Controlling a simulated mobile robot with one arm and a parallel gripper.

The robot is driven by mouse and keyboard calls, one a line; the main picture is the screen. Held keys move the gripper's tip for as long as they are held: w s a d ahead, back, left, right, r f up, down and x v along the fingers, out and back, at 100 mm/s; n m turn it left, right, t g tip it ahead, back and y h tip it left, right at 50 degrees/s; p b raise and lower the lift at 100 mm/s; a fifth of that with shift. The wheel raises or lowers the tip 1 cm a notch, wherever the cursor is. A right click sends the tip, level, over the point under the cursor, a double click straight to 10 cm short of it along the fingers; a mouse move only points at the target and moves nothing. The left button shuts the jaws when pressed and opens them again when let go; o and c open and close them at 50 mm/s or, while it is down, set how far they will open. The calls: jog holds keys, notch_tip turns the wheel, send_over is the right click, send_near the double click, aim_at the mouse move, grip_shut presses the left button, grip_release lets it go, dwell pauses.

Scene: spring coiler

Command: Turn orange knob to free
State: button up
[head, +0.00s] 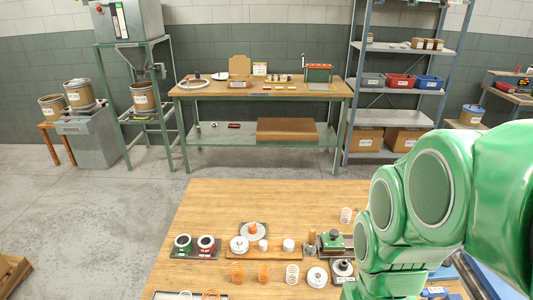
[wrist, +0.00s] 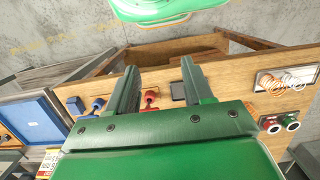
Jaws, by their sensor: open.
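A small orange knob-like part (head: 253,228) stands on a dark square plate (head: 262,233) near the middle of the work table in the head view. In the head view my green arm hides the right side of the table.
Orange springs (head: 264,273) stand at the front. A green-topped device (head: 333,240) stands right of centre, close to my arm. In the wrist view a blue tray (wrist: 32,118) lies left. Bare wood lies at the table's back left.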

jog(key=shift+o, duration=0.5)
jog(key=w+d+f+m+h, duration=0.1)
jog(key=w+d+f+h, duration=0.1)
jog(key=w+d, duration=0.5)
jog(key=m+t+y, duration=0.1)
jog(key=m+y, duration=0.1)
jog(key=m, duration=0.4)
send_over(253, 228)
jog(key=f, duration=0.8)
jog(key=shift+w+f, duration=0.35)
jog(key=shift+w, duration=0.05)
jog(key=shift+w+a+f, duration=0.1)
jog(key=shift+a+f, duration=0.15)
jog(key=shift+a, duration=0.1)
jog(key=shift+d+f, duration=0.2)
jog(key=shift+f, duration=3.6)
